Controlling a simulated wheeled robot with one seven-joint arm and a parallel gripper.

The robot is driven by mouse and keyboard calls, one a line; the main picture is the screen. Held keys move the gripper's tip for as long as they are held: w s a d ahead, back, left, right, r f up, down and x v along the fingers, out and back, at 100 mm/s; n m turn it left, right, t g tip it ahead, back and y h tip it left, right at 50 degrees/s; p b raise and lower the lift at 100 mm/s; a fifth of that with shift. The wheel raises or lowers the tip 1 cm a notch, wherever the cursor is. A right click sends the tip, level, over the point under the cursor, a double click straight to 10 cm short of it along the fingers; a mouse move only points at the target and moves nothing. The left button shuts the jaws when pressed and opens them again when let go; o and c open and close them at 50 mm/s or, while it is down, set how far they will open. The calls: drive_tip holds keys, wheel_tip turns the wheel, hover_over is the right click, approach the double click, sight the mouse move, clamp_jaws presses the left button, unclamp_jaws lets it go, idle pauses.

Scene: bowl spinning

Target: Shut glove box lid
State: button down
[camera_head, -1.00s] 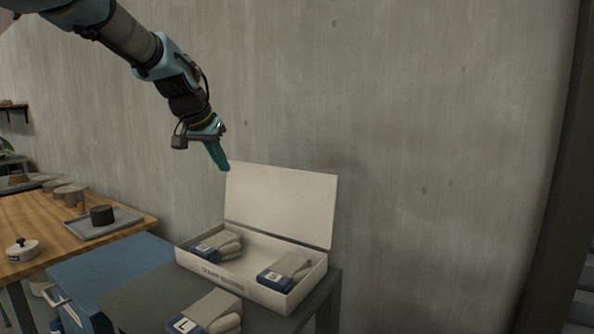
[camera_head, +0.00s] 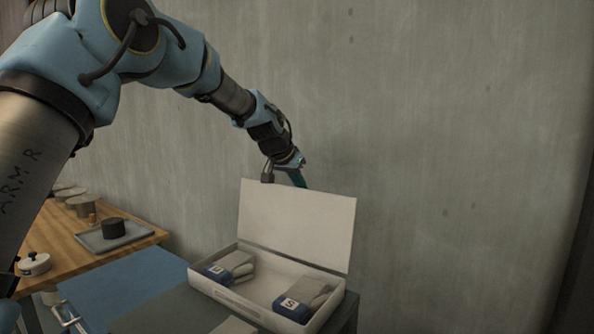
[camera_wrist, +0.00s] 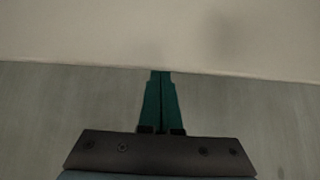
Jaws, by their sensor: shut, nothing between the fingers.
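The glove box (camera_head: 240,298) is a white box on a dark grey table, with its lid (camera_head: 297,222) standing open, upright at the back. Two glove bundles with blue labels, one at the left (camera_head: 232,266) and one at the right (camera_head: 305,298), lie inside it. My gripper (camera_head: 299,180) is at the lid's top edge, partly hidden behind the lid in the head view. In the wrist view my gripper (camera_wrist: 160,75) shows its green fingers shut and empty, tips at the edge of a pale surface (camera_wrist: 80,30). I cannot tell whether they touch the lid.
A grey concrete wall (camera_head: 440,130) stands close behind the box. To the left is a wooden table (camera_head: 75,240) with a grey tray (camera_head: 122,236), a dark round block (camera_head: 113,228) and a white lidded pot (camera_head: 33,264). Part of another bundle (camera_head: 233,326) shows in front of the box.

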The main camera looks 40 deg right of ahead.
sight(292, 188)
drive_tip(key=shift+s+a+r+p, duration=0.15)
drive_tip(key=shift+s+a+p, duration=0.05)
drive_tip(key=shift+a, duration=0.75)
drive_tip(key=shift+s+a+r+p, duration=0.1)
drive_tip(key=shift+s+a+p, duration=0.1)
drive_tip(key=shift+a, duration=0.7)
drive_tip(key=shift+f+b, duration=0.1)
drive_tip(key=shift+b, duration=0.3)
